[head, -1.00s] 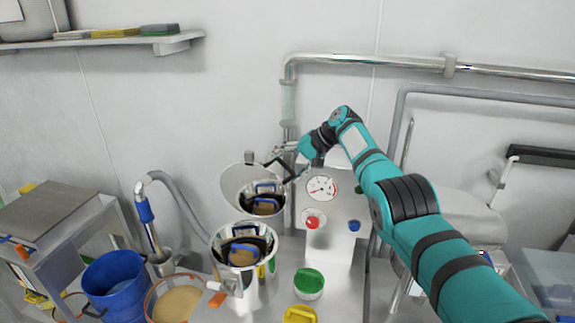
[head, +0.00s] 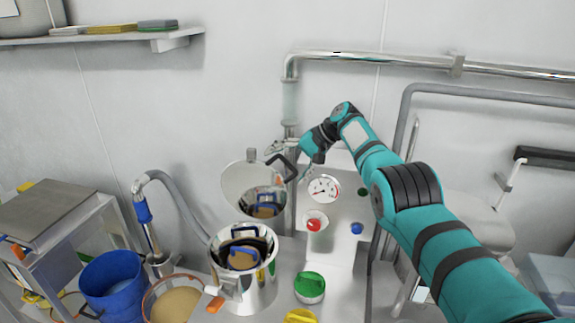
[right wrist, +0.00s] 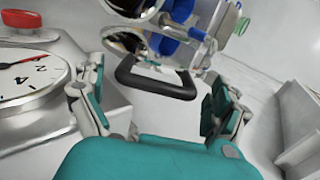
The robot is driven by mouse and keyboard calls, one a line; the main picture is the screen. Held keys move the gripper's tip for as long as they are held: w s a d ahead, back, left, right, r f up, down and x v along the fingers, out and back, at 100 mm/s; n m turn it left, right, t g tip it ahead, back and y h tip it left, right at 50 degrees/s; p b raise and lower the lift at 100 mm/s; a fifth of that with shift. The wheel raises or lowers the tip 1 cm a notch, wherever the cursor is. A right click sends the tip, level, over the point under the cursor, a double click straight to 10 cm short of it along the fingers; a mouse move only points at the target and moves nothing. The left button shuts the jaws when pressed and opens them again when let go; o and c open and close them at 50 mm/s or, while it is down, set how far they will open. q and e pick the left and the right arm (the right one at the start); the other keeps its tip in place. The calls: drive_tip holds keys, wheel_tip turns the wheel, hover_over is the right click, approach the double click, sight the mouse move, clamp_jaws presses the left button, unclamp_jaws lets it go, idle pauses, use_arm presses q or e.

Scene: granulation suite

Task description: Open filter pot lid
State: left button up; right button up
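The shiny filter pot (head: 240,291) stands on the bench with its mouth open. Its round metal lid (head: 238,182) stands swung up behind the mouth, its mirror-like face showing reflections. The black lid handle (head: 287,164) sticks out at the lid's upper right; it also shows in the right wrist view (right wrist: 157,88). My right gripper (head: 284,147) is just above and behind the handle. In the right wrist view its fingers (right wrist: 160,82) are spread wide on either side of the handle, apparently clear of it. My left gripper is not in view.
A panel with a dial gauge (head: 324,191) and a red button (head: 314,225) stands right of the lid. A green-lidded jar (head: 309,285), a sieve of powder (head: 174,305) and a blue bucket (head: 112,283) are nearby. A wall pipe (head: 380,59) runs behind my arm.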

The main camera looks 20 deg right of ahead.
drive_tip(key=shift+d, duration=0.1)
drive_tip(key=shift+s+d+r, duration=0.25)
drive_tip(key=shift+d+r, duration=0.25)
drive_tip(key=shift+r, duration=0.05)
drive_tip(key=v, duration=1)
drive_tip(key=shift+r, duration=0.2)
drive_tip(key=shift+s, duration=0.15)
